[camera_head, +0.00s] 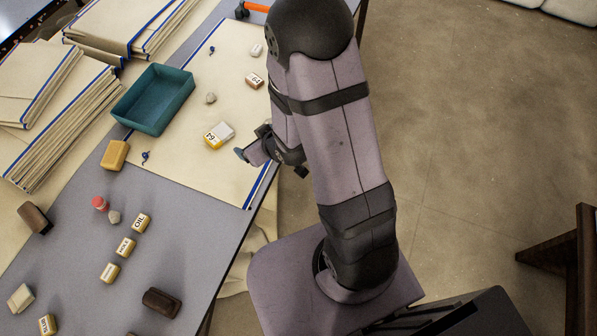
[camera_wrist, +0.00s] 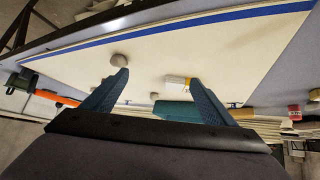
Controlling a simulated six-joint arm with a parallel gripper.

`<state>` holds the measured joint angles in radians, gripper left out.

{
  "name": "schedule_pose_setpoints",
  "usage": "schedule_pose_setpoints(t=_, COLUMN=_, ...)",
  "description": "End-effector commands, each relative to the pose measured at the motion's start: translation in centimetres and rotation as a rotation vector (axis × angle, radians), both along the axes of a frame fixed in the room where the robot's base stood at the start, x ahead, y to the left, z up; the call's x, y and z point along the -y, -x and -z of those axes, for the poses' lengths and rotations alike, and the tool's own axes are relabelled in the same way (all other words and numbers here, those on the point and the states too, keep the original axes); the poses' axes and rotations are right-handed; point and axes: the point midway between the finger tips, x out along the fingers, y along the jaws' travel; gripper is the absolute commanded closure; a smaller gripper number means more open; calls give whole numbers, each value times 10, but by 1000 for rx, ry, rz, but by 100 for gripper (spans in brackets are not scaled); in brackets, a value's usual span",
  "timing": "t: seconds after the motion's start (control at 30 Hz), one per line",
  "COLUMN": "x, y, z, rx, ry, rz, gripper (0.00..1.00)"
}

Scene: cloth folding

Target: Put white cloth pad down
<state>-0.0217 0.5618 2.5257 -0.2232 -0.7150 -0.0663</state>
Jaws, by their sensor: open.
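A small white piece (camera_head: 225,129), which looks like the white cloth pad, lies against a yellow labelled block (camera_head: 211,138) on the large cream cloth with a blue edge (camera_head: 190,175). I cannot tell whether it rests partly on the block. In the wrist view the white piece (camera_wrist: 173,83) shows beyond and between my fingers. My gripper (camera_head: 243,153) is just right of and below the piece, apart from it. In the wrist view my gripper (camera_wrist: 158,78) is open, with nothing between its fingers.
A teal tray (camera_head: 126,108) stands left of the pad, near stacks of folded cloths (camera_head: 65,120). A grey stone (camera_head: 210,98) and a labelled block (camera_head: 253,80) lie on the cream cloth. Several small blocks (camera_head: 125,247) and a brown block (camera_head: 161,302) stand at the lower left.

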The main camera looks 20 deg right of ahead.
Motion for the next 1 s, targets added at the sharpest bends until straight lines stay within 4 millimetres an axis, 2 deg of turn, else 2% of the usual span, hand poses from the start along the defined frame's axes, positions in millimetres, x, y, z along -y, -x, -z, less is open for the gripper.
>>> schedule_pose_setpoints(t=0.17, x=27, y=30, z=-19, rx=-196, ry=59, rz=93, gripper=21)
schedule_pose_setpoints(t=0.3, x=42, y=68, z=-36, rx=-362, ry=80, rz=167, gripper=21)
schedule_pose_setpoints(t=0.5, x=49, y=129, z=-64, rx=-578, ry=77, rz=248, gripper=21)
schedule_pose_setpoints(t=0.63, x=48, y=161, z=-79, rx=-679, ry=68, rz=277, gripper=21)
schedule_pose_setpoints(t=0.8, x=46, y=184, z=-90, rx=-752, ry=60, rz=294, gripper=21)
schedule_pose_setpoints(t=1.0, x=46, y=189, z=-92, rx=-770, ry=59, rz=297, gripper=21)
